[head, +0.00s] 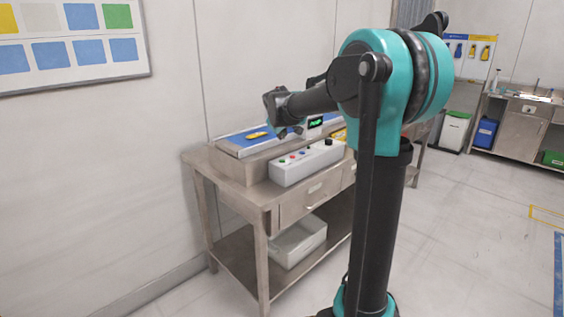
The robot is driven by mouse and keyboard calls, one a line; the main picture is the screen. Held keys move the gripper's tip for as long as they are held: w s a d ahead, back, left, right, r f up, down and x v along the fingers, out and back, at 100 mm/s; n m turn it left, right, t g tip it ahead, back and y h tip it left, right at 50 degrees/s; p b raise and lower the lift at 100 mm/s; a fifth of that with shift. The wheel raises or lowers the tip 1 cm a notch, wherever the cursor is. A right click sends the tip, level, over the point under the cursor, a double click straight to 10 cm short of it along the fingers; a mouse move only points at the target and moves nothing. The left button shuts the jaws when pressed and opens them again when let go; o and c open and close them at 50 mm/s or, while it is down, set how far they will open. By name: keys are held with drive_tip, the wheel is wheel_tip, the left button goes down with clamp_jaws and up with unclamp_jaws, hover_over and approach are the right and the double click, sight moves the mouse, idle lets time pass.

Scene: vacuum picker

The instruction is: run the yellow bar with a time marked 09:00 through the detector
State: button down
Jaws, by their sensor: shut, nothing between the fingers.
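A yellow bar (257,135) lies on the blue belt (236,144) of the detector, near its left end. Any time marked on it is too small to read. The detector's green-lit display (315,122) shows behind the control box, partly hidden by my arm. My gripper (283,131) points down above the belt, just right of the yellow bar and apart from it in the picture. It is shut and empty. Another yellow thing (338,134) shows at the right end, mostly hidden behind my arm.
A white control box (307,164) with buttons and a knob sits at the front of the wooden table (240,190). A white bin (298,240) stands on the lower shelf. A bench (521,128) and bins stand at the far right; the floor between is clear.

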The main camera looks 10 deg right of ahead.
sight(282, 161)
drive_tip(key=shift+f, duration=3.5)
drive_tip(key=shift+f, duration=0.1)
drive_tip(key=shift+f, duration=0.3)
